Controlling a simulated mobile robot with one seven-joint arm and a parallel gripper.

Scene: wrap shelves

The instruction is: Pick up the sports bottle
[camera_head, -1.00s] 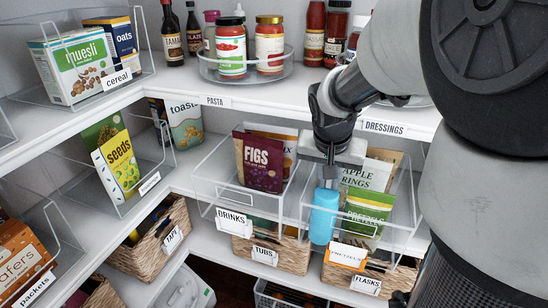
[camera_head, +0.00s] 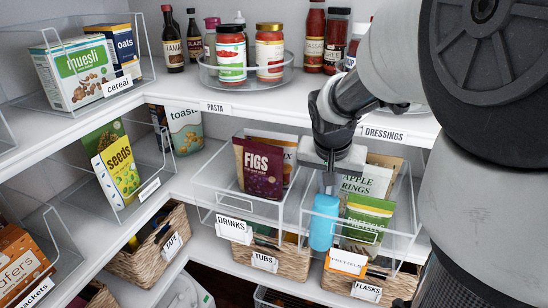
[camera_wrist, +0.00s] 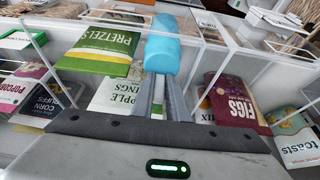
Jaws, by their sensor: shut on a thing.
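The sports bottle is a light blue cylinder (camera_head: 323,222), upright or nearly so, in front of the clear bin with the pretzels bag. My gripper (camera_head: 328,188) comes down from above and is shut on the bottle's upper end. In the wrist view the blue bottle (camera_wrist: 162,52) shows beyond the tips of my two fingers (camera_wrist: 165,92). The bottle's top is hidden between the fingers. I cannot tell whether its lower end touches the bin's wall or the basket below.
A green pretzels bag (camera_head: 367,217) and an apple rings bag (camera_head: 366,182) stand close at the right. A figs bag (camera_head: 259,168) is in the clear bin at left. Woven baskets sit below. The upper shelf edge (camera_head: 290,113) is close above my gripper.

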